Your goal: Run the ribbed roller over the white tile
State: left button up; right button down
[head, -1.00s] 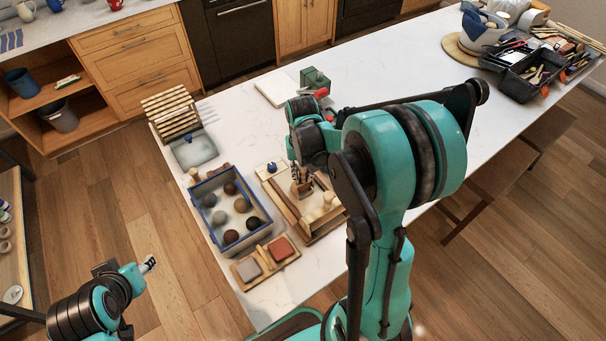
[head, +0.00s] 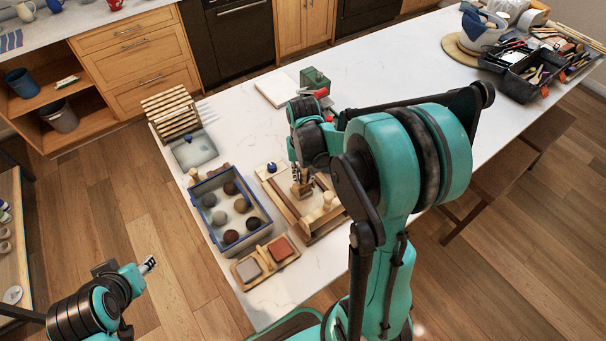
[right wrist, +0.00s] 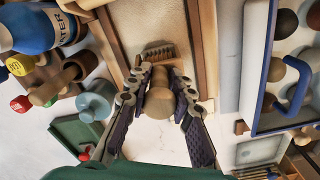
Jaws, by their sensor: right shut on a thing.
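The ribbed roller (right wrist: 160,50) shows in the right wrist view as a ridged brown head with a round-ended wooden handle. My right gripper (right wrist: 161,80) is shut on that handle. The pale white tile (right wrist: 138,24) lies between wooden rails, with the roller head over its near part; I cannot tell whether they touch. In the head view my right gripper (head: 302,178) is over the wooden frame, and my own arm hides part of the tile. My left gripper (head: 148,264) is off to the left of the table, over the floor; its finger gap is too small to judge.
A blue-rimmed tray (head: 264,210) of several balls stands left of the wooden frame (head: 288,207). A wooden holder (head: 286,262) with grey and red blocks is in front. A blue water bottle (right wrist: 38,28) and stamps crowd the other side.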

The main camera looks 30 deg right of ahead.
jog(key=shift+r, duration=0.15)
notch_tip(320, 180, up, 6)
jog(key=p, duration=0.4)
dwell(0.4)
